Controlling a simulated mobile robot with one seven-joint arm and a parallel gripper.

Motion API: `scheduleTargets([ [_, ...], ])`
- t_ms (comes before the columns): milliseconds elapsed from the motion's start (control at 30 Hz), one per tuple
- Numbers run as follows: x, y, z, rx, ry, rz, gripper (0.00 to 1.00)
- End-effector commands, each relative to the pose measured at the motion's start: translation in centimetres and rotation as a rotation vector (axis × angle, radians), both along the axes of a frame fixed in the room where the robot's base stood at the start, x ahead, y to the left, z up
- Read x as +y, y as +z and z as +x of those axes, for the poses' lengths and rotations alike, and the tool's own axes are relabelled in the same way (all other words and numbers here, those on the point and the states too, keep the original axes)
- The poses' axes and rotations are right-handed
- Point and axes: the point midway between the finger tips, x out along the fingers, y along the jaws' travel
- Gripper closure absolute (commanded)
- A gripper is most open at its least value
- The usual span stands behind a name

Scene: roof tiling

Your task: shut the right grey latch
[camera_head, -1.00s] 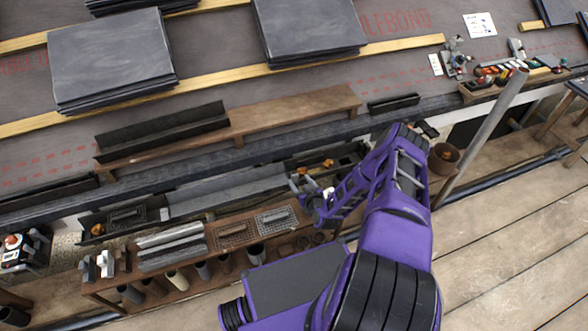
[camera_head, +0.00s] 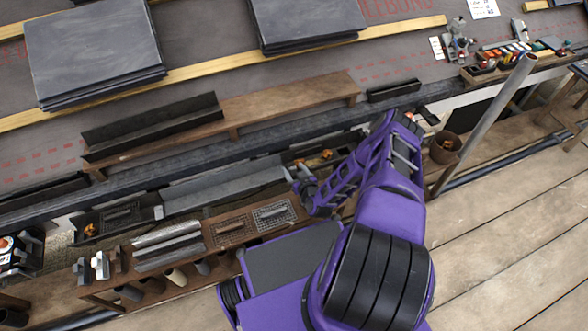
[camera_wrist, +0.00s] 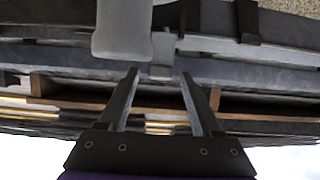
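A light grey latch-like part (camera_wrist: 163,48) shows in the wrist view just beyond my fingertips. A larger rounded grey piece (camera_wrist: 122,32) hangs beside it on the left, close to the camera. My gripper (camera_wrist: 158,74) is open, its two dark fingers apart with nothing between them. A small grey part (camera_head: 158,212) sits at the gutter's left end. I cannot tell from the head view how the right latch stands.
A wooden bench (camera_head: 205,270) with mesh trays, grey strips and pots stands in front of the gutter. A wooden ledge (camera_head: 285,103) runs behind it, with slate stacks (camera_head: 95,50) on the roof. A grey pole (camera_head: 490,120) and brown bucket (camera_head: 446,147) are at right.

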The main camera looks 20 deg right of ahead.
Motion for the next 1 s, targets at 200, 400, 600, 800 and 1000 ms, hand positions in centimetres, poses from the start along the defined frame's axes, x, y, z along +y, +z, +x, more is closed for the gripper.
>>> scheduleTargets([
  [200,0.0,0.0,0.0,0.000,0.000,0.000,0.76],
  [400,0.0,0.0,0.0,0.000,0.000,0.000,1.00],
  [600,0.0,0.1,0.1,0.007,0.000,-0.001,1.00],
  [800,0.0,0.4,0.5,0.062,0.003,-0.002,1.00],
  [1000,0.1,0.6,1.4,0.189,0.005,-0.004,1.00],
])
